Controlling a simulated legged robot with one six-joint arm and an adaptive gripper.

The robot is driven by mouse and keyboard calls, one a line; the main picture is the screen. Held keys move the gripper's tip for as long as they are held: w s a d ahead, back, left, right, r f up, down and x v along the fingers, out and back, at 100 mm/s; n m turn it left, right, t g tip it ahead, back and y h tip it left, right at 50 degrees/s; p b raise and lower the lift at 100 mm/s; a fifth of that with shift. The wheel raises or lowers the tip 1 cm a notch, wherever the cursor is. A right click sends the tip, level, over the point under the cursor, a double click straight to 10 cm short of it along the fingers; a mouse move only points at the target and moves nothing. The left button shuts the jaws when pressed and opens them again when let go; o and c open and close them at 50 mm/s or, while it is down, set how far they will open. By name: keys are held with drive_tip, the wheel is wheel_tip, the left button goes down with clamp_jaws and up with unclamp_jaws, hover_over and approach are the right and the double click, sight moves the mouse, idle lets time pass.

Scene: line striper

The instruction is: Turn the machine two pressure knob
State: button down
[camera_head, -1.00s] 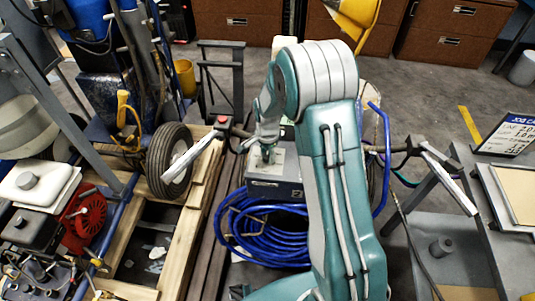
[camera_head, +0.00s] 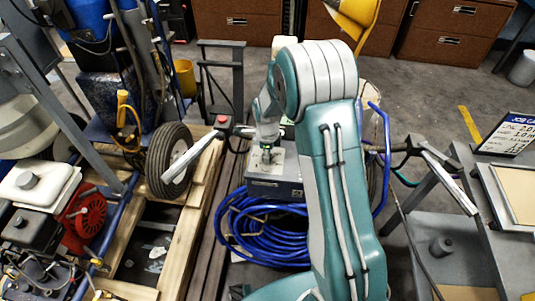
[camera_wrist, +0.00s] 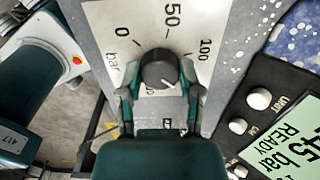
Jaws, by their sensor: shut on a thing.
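The pressure knob (camera_wrist: 160,69) is a dark round knob with a white pointer line, on a pale dial plate (camera_wrist: 113,17) marked 0, 50, 100 and bar. In the wrist view its pointer faces the lower right. My gripper (camera_wrist: 159,90) is shut on the knob, with one finger at its left and one at its right. In the head view my gripper (camera_head: 267,152) is over the top of a grey machine box (camera_head: 275,187). The knob is too small and covered there to make out.
A black panel beside the dial carries a green display (camera_wrist: 286,143) reading "45 bar READY" and several white knobs (camera_wrist: 260,99). A red button (camera_wrist: 76,60) is at upper left. Blue hose (camera_head: 255,228) lies coiled before the box. A handlebar (camera_head: 195,153) passes close to my gripper.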

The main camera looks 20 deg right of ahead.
drive_tip(key=shift+m, duration=0.5)
drive_tip(key=shift+c, duration=1.3)
unclamp_jaws()
drive_tip(key=shift+w+a, duration=0.1)
wheel_tip(320, 180, up, 12)
drive_tip(key=shift+a+f, duration=0.1)
